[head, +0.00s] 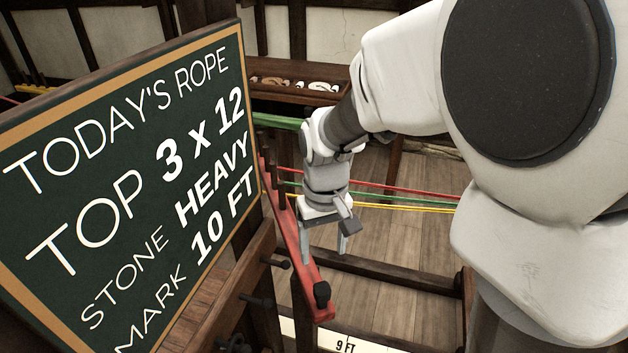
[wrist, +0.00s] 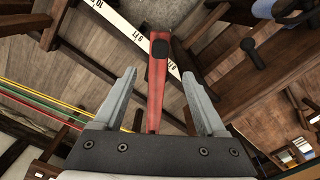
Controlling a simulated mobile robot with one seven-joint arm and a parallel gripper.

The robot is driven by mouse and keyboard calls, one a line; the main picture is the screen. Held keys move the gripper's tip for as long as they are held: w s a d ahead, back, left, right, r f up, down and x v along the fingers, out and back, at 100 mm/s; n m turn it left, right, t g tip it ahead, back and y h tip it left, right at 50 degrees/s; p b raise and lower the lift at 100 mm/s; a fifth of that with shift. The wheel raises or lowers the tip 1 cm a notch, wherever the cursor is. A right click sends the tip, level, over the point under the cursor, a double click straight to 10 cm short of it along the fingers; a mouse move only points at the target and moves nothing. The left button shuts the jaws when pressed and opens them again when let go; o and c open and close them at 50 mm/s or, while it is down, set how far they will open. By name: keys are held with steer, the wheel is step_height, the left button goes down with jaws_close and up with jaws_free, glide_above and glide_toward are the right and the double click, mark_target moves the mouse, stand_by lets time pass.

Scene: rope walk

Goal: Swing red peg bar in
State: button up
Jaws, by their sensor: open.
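The red peg bar (head: 308,268) is a long red beam with dark pegs along it and a black knob at its near end. In the head view it runs from beside the chalkboard toward the front. My gripper (head: 326,246) is open and empty, its fingers pointing down beside the bar. In the wrist view the red peg bar (wrist: 157,85) lies between the two open fingers of my gripper (wrist: 158,85), with its black knob beyond the fingertips. Whether the fingers straddle the bar at its height or hover above it, I cannot tell.
A chalkboard (head: 130,180) with rope notes stands at the left. Red, green and yellow strands (head: 400,197) stretch across behind my gripper. A white marked strip reading 9 FT (head: 345,343) lies below. A dark wooden shelf (head: 300,92) is at the back. Wooden floor shows between beams.

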mark_target(322, 288)
step_height(322, 288, down, 12)
steer(key=shift+f+b, duration=0.25)
steer(key=shift+b, duration=0.75)
jaws_close()
steer(key=shift+r, duration=0.1)
stand_by(0.6)
